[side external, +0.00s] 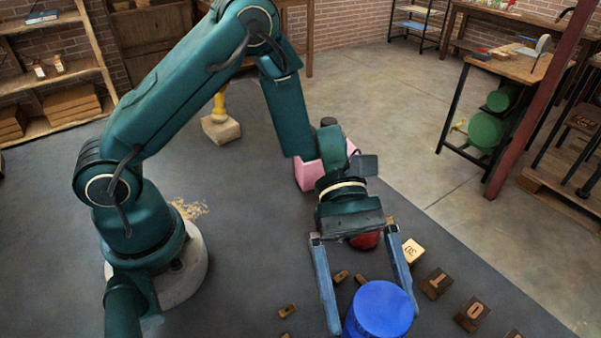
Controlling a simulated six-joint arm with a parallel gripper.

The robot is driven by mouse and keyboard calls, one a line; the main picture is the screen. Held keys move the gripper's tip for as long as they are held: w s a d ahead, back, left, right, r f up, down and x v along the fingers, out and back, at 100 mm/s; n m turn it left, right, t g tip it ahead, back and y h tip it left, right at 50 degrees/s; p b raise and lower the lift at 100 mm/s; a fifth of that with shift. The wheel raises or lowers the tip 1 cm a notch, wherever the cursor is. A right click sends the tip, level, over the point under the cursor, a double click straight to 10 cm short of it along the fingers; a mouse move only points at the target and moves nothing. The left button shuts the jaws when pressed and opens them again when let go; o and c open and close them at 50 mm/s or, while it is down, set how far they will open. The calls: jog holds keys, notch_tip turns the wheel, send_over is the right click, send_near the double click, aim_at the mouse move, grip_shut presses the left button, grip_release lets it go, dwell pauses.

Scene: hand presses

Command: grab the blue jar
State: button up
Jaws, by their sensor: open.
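The blue jar (381,311) stands near the bottom edge of the side external view, right of centre. It has a round, flat blue top, and its lower part is cut off by the picture edge. My gripper (374,308) is open, with two long blue fingers pointing down. The left finger reaches down to the left side of the jar, and the right finger comes down by its upper right side. I cannot tell whether either finger touches the jar.
A red round thing (365,240) sits partly hidden behind my gripper. Wooden blocks with marks (436,283) lie to the right, and small wooden pieces (288,311) lie left. A pink block (308,175) stands behind my wrist. The grey mat (250,270) is clear on the left.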

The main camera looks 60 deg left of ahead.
jog(key=shift+x, duration=1.35)
grip_shut()
jog(key=shift+r, duration=0.15)
